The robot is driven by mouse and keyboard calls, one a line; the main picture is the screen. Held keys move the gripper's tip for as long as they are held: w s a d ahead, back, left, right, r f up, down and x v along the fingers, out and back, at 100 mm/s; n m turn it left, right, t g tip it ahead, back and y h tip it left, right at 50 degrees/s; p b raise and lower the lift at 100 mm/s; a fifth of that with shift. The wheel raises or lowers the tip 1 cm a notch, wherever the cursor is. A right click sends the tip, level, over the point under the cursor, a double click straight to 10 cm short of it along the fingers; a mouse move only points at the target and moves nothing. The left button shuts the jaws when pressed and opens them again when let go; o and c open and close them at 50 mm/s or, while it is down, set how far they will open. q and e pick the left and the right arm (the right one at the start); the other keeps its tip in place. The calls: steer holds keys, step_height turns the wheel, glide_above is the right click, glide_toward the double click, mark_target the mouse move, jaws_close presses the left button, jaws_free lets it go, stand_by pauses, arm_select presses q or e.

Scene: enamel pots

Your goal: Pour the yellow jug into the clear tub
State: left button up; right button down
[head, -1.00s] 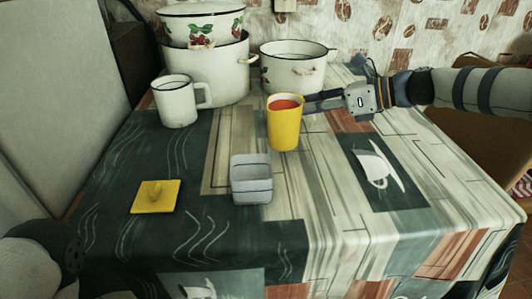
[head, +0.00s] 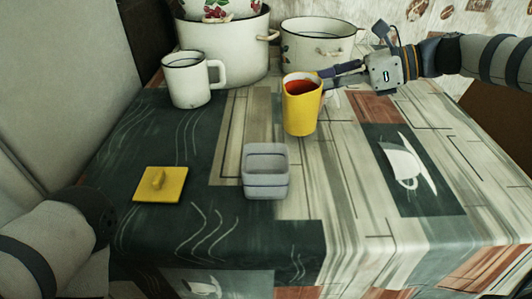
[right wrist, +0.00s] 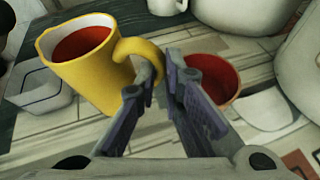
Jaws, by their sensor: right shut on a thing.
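The yellow jug (head: 301,108) holds red liquid and leans slightly to the left. It stands behind and right of the clear tub (head: 265,182); I cannot tell whether its base touches the table. My right gripper (head: 338,78) is at the jug's right side. In the right wrist view, the fingers of the right gripper (right wrist: 160,85) are shut on the handle of the jug (right wrist: 85,70), and the tub (right wrist: 38,95) shows at the far left. The tub is open-topped and looks empty. My left gripper is out of view; only my left arm shows at lower left.
A yellow square lid (head: 160,184) lies left of the tub. A white mug (head: 190,80) and enamel pots (head: 235,45) (head: 318,45) stand at the back. In the right wrist view, a red-lined vessel (right wrist: 215,75) is behind the fingers. The table's front and right are clear.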

mark_target(288, 77)
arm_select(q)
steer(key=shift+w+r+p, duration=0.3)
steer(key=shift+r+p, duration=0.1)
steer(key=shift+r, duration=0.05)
arm_select(e)
steer(key=shift+s+a+n+t+h, duration=0.3)
steer(key=shift+s+n+t, duration=0.2)
steer(key=shift+s+n, duration=0.1)
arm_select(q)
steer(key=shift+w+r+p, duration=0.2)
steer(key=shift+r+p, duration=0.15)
arm_select(e)
steer(key=shift+s+a+r+n, duration=0.25)
steer(key=shift+s+r+n, duration=0.15)
steer(key=shift+r, duration=0.05)
